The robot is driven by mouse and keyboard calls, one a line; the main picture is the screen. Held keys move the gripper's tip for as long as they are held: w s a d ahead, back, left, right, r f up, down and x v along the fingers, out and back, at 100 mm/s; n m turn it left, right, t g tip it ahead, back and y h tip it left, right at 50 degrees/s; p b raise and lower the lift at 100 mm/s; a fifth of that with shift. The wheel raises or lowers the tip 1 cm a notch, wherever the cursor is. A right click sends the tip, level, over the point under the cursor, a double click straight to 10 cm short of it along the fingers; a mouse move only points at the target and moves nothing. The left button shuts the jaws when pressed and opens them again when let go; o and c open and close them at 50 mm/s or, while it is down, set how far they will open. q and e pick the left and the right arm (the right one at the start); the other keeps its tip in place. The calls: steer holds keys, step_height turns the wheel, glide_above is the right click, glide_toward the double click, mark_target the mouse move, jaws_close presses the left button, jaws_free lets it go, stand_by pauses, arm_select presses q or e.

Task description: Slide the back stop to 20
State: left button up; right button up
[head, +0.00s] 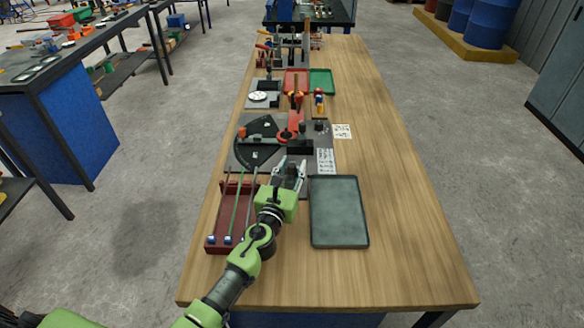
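A dark grey bending fixture (244,155) lies across the middle of the wooden bench. It carries a black fan-shaped plate, a red part (288,134), dark knobs and a black block (300,147). I cannot tell for sure which part is the back stop, and scale numbers are too small to read. My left gripper (289,172) is at the fixture's near edge, just below the black block. It hides part of that edge. Its fingers are too small to tell open from shut, and contact is unclear. My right gripper is not in view.
A maroon tray (219,240) with several thin rods lies left of my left arm. An empty grey tray (338,212) lies to its right. A printed white card (343,131), red tray (296,77) and green tray (321,80) are farther back. The bench's right side is clear.

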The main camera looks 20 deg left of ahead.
arm_select(q)
jaws_close()
steer(key=shift+s+d+f, duration=0.1)
steer(key=shift+s+d, duration=0.05)
steer(key=shift+s, duration=0.35)
steer(key=shift+s+d, duration=0.15)
steer(key=shift+s, duration=0.4)
steer(key=shift+o, duration=1.9)
jaws_free()
steer(key=s, duration=1.2)
steer(key=shift+d, duration=0.1)
